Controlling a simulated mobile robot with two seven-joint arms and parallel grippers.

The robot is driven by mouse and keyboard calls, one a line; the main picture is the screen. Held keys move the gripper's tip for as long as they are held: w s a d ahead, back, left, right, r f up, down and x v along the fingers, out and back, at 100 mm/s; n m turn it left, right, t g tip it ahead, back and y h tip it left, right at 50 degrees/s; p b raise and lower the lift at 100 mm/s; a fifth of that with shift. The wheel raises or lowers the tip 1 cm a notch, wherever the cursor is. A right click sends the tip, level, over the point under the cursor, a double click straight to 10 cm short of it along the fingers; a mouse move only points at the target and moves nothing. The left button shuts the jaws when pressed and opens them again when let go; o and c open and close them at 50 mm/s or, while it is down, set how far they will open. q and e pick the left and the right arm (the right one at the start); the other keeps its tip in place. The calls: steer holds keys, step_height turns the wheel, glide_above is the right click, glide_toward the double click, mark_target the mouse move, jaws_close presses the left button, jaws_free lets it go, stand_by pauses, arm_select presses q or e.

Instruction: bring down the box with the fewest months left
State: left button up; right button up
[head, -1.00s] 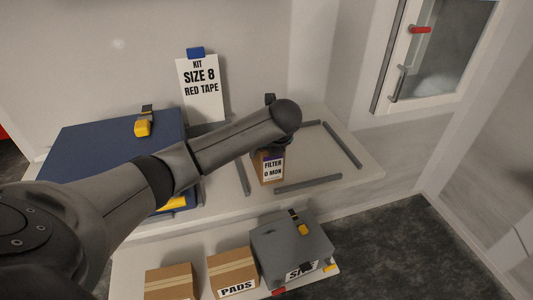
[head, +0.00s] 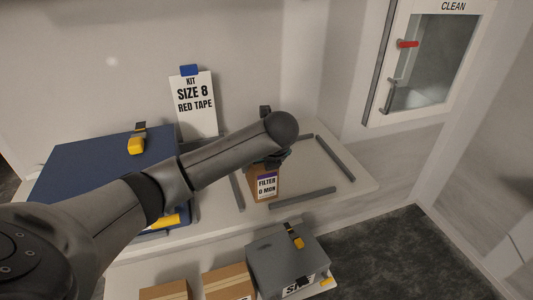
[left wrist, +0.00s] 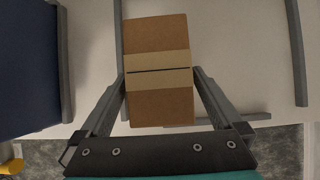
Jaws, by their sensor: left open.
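A small brown box (head: 263,197) labelled "FILTER 0 MON", with a purple stripe, stands on the white bench inside a frame of grey bars. In the left wrist view the same box (left wrist: 158,100) shows from above, with a tan tape band across its top. My left gripper (left wrist: 158,74) is open, with one finger on each side of the box. Whether the fingers touch it I cannot tell. In the head view my forearm hides most of this gripper (head: 275,160). My right gripper is not in view.
A blue case (head: 95,175) lies left of the box, before a card (head: 196,120) reading "KIT SIZE 8 RED TAPE". Below, a lower shelf holds a grey case (head: 280,262) and brown cartons (head: 228,280). A windowed hatch marked "CLEAN" (head: 430,65) is at right.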

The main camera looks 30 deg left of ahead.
arm_select(q)
steer(key=p+v, duration=0.1)
steer(key=v, duration=0.8)
